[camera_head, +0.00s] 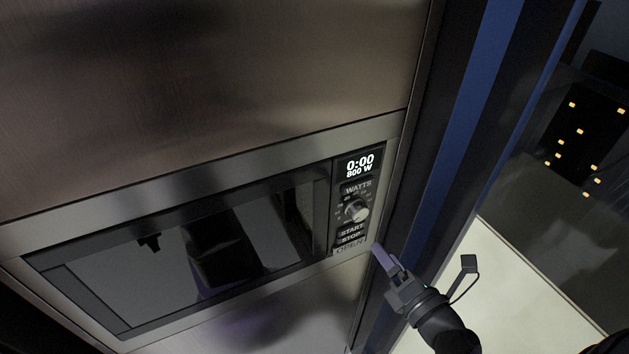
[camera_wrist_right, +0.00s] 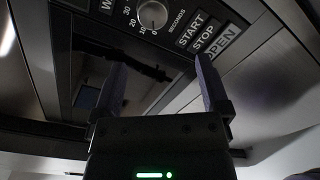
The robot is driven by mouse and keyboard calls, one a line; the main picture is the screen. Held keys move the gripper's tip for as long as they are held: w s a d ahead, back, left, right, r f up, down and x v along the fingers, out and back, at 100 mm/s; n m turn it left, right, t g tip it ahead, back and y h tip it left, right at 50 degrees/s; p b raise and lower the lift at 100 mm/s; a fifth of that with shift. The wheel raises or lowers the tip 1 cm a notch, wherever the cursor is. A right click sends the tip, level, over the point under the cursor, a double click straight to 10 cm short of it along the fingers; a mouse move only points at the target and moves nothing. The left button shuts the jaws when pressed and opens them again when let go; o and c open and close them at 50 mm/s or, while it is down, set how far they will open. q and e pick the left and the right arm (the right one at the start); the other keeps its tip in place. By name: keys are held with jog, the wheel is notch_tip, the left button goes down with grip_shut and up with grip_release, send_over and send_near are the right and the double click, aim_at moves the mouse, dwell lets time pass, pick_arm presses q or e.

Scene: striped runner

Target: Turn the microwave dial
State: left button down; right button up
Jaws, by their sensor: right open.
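The microwave (camera_head: 200,240) is built into a steel cabinet front, with a dark glass door and a control panel at its right. The round silver dial (camera_head: 356,210) sits on that panel below the display, which reads 0:00 and 800 W. The dial also shows near the top of the right wrist view (camera_wrist_right: 153,14), with numbers and SECONDS around it. My right gripper (camera_head: 384,256) is just below and right of the panel, apart from the dial. In the right wrist view its two fingers (camera_wrist_right: 160,85) stand apart with nothing between them. My left gripper is not in view.
START, STOP and OPEN buttons (camera_head: 351,238) lie below the dial, close to my right fingers. A steel panel (camera_head: 200,90) is above the microwave. A dark and blue striped upright (camera_head: 465,130) stands to the right, with pale floor (camera_head: 510,290) beyond.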

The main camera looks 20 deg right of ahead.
aim_at(362, 215)
jog(key=shift+n, duration=0.5)
jog(key=w, duration=0.3)
jog(key=w+r, duration=0.1)
jog(key=w, duration=0.2)
jog(key=shift+d+r, duration=0.1)
jog(key=shift+d, duration=0.1)
jog(key=w, duration=0.3)
jog(key=shift+a, duration=0.25)
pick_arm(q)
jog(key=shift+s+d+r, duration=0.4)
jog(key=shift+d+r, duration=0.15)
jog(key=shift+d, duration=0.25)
pick_arm(e)
jog(key=shift+w, duration=0.3)
jog(key=shift+c, duration=0.7)
jog(key=c, duration=1.1)
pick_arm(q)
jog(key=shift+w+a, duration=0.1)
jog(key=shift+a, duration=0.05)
pick_arm(e)
jog(key=shift+c, duration=0.2)
